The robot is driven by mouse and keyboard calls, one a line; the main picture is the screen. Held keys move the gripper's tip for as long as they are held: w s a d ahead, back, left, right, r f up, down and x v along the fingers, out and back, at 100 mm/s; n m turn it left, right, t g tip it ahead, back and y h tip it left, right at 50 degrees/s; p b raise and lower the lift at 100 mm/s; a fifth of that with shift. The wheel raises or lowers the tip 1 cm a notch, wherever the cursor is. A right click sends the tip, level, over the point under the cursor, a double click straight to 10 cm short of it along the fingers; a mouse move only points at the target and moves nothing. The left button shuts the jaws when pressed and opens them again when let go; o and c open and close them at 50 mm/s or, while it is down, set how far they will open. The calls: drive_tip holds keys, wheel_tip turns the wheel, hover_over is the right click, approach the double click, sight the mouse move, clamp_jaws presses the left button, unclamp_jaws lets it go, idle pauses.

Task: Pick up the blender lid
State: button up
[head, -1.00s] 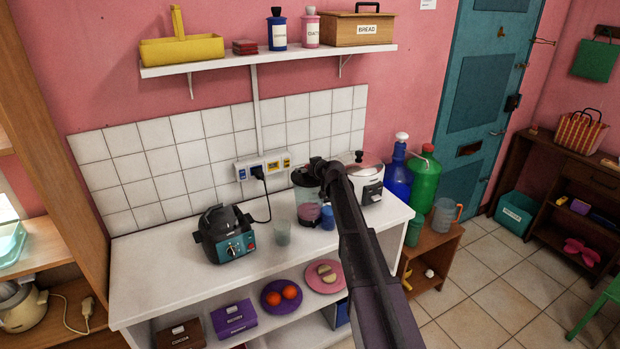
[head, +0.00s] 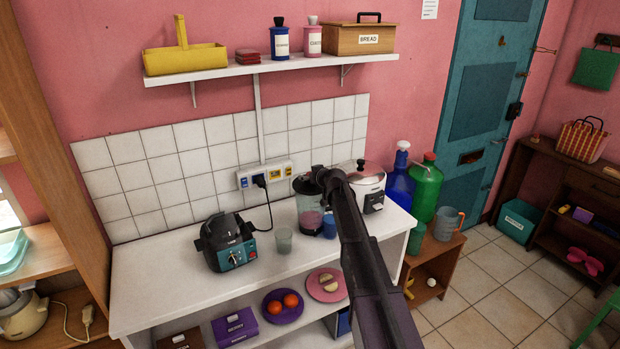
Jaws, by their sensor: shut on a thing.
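The blender (head: 308,212) stands on the white counter (head: 165,275), with a clear jar and a dark reddish band low in it. My arm reaches in from the lower right. My gripper (head: 319,177) is at the top of the blender jar and is shut on the blender lid. The fingertips and most of the lid are hidden or too small and dark to make out clearly.
A blue cup (head: 329,228) and a clear glass (head: 284,240) stand close to the blender. A white rice cooker (head: 362,182) is just to the right, and a dark cooker (head: 226,242) is to the left. The front left of the counter is clear.

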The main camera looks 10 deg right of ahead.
drive_tip(key=shift+r+p, duration=1.5)
drive_tip(key=shift+r, duration=0.05)
drive_tip(key=shift+s+d+r+p, duration=0.15)
drive_tip(key=shift+r+p, duration=0.2)
drive_tip(key=s+d, duration=0.9)
drive_tip(key=d, duration=0.3)
drive_tip(key=shift+s+d+r+p, duration=0.2)
drive_tip(key=shift+d+r+p, duration=0.05)
drive_tip(key=shift+r+p, duration=0.2)
